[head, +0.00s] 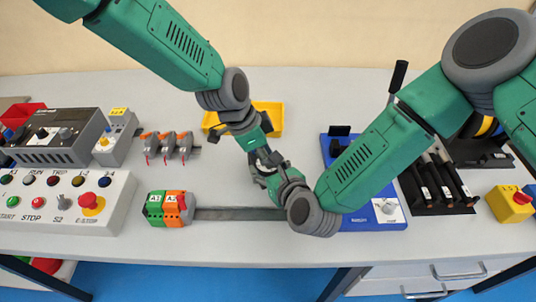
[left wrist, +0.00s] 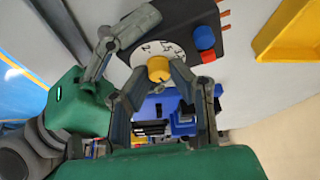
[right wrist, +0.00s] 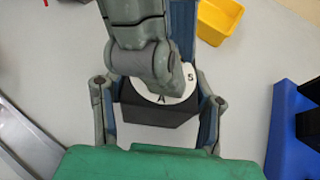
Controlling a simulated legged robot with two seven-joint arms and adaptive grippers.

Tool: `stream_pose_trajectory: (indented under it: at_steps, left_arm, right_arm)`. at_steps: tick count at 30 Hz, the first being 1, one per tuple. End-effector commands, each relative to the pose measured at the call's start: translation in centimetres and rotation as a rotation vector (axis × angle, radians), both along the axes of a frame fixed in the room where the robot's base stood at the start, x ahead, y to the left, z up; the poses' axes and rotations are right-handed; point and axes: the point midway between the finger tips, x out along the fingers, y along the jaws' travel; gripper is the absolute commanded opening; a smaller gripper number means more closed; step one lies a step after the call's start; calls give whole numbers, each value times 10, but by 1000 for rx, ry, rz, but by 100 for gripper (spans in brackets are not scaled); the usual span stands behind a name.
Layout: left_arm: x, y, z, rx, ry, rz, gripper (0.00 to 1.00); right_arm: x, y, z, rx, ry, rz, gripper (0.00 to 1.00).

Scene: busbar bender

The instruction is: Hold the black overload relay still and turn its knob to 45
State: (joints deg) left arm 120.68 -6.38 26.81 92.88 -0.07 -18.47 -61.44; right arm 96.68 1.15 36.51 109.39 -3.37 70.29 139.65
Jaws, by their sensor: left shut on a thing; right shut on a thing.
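The black overload relay (left wrist: 196,30) has a white dial, a yellow knob (left wrist: 158,68), a blue button (left wrist: 204,37) and a red button (left wrist: 207,56). My left gripper (left wrist: 158,76) is shut on the knob, one finger on each side. My right gripper (right wrist: 157,112) is shut on the relay body (right wrist: 150,112), which sits between its fingers. Part of the white dial (right wrist: 183,92) shows there with letters; my left gripper hides the rest. In the head view the grippers meet over the bench and mostly hide the relay. The knob's setting cannot be read.
A yellow tray (head: 268,112) lies just behind the grippers. A blue-based device (head: 382,218) stands to the right, partly under my right arm. A metal bar (head: 240,213) and a green and orange block (head: 168,208) lie in front. Control boxes (head: 75,195) stand left.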

Motion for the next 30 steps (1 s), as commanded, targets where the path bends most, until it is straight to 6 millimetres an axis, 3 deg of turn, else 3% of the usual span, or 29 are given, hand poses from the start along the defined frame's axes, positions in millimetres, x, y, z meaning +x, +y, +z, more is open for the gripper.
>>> stream_pose_trajectory:
  at_steps: [30]
  left_arm:
    - [-1, -2, 1, 3, -3, 520, 0]
  right_arm:
    - [0, 1, 0, 1, -1, 2, 11]
